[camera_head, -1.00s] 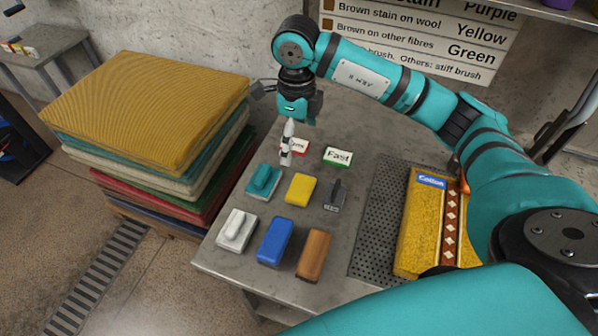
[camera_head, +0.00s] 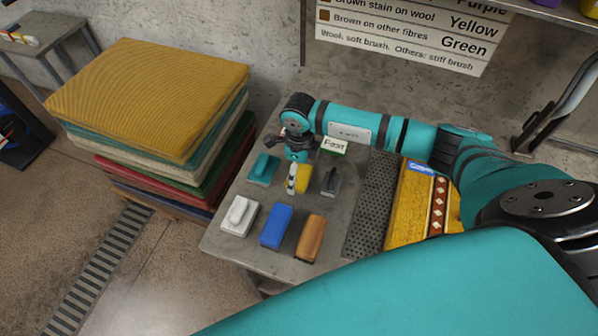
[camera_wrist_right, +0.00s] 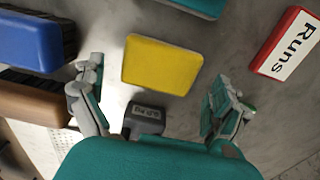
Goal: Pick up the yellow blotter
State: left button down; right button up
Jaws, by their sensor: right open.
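The yellow blotter (camera_head: 304,178) lies on the grey table, partly hidden behind my right gripper in the head view. In the right wrist view the yellow blotter (camera_wrist_right: 161,64) shows whole, a flat block with rounded corners. My right gripper (camera_head: 291,180) is above it, pointing down. In the right wrist view my right gripper (camera_wrist_right: 158,95) is open, with one finger on each side of the blotter and apart from it. Nothing is between the fingers at their tips that I can see being held. My left gripper is not in view.
Around it stand a teal block (camera_head: 263,169), a dark grey tool (camera_head: 331,181), a white brush (camera_head: 239,216), a blue brush (camera_head: 276,226) and a brown brush (camera_head: 310,238). A "Fast" sign (camera_head: 334,145) is behind. A yellow rug (camera_head: 407,205) lies right; stacked rugs (camera_head: 150,100) stand left.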

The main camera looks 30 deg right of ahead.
jog(key=shift+f, duration=0.85)
jog(key=shift+c, duration=0.4)
jog(key=c, duration=0.8)
